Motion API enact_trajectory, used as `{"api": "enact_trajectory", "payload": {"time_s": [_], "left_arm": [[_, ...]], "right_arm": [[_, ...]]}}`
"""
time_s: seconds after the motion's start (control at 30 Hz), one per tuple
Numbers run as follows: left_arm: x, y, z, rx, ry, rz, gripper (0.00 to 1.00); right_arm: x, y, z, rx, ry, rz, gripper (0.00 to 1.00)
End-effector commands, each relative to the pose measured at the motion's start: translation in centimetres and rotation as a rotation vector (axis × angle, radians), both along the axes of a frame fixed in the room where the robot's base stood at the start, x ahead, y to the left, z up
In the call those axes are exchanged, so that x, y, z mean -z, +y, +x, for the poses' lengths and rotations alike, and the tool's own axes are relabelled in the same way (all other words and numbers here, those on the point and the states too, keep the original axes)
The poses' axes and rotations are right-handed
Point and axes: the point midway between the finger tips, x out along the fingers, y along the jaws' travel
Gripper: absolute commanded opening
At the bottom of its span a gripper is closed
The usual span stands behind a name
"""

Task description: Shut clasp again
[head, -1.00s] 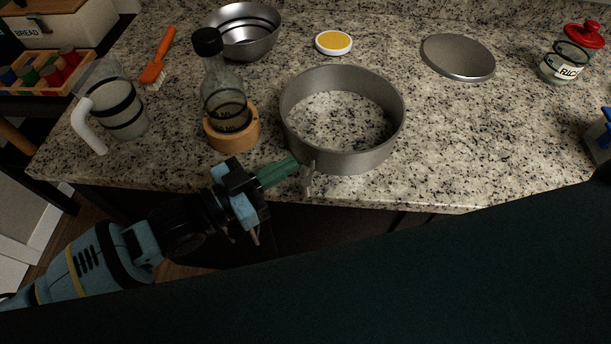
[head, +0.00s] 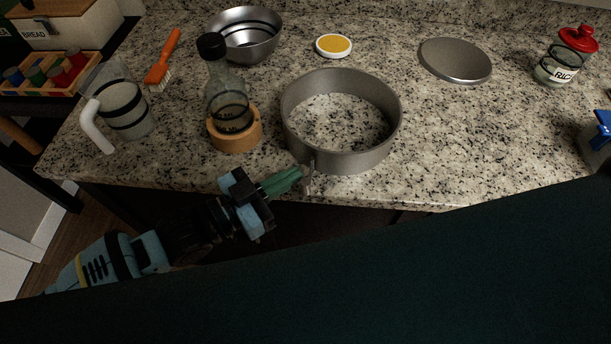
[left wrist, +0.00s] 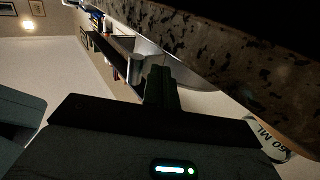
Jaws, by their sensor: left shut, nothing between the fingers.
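A grey springform ring (head: 345,150) stands on the speckled counter, with the counter showing through its open middle. Its clasp (head: 308,178) is a small lever on the ring's front left side, near the counter's front edge. Whether the clasp lies flat or stands off the ring is too small to tell. My left gripper (head: 299,173) is shut and empty, its green fingertips beside the clasp; touching or just apart I cannot tell. In the left wrist view the shut fingers (left wrist: 160,88) point toward the counter's edge. My right gripper is not in view.
A bottle (head: 228,95) stands in a wooden ring (head: 236,140) left of the springform ring. A jug (head: 122,108), brush (head: 163,62), steel bowl (head: 246,38), round grey disc (head: 455,60) and rice jar (head: 563,66) stand around.

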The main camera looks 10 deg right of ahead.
Motion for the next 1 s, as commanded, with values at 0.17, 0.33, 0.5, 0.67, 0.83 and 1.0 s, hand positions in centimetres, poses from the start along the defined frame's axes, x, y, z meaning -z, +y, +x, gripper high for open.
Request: {"api": "enact_trajectory", "payload": {"time_s": [0.17, 0.33, 0.5, 0.67, 0.83, 1.0], "left_arm": [[-0.1, -0.1, -0.3, 0.000, -0.001, -0.001, 0.00], [0.0, -0.1, -0.3, 0.000, 0.000, 0.000, 0.00], [-0.1, -0.3, -0.5, 0.000, 0.000, -0.001, 0.00], [-0.2, -0.7, -1.1, 0.001, -0.001, -0.002, 0.00], [-0.1, -1.0, -1.4, 0.000, -0.001, 0.000, 0.00], [0.0, -1.0, -1.4, 0.000, 0.000, 0.000, 0.00]], "right_arm": [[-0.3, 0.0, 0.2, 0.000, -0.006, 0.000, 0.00], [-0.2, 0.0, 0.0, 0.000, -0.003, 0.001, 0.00], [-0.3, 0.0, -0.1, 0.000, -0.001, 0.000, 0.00], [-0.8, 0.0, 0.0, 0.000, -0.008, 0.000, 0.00], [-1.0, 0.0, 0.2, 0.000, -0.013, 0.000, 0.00], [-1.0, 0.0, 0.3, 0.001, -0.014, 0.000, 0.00]]}}
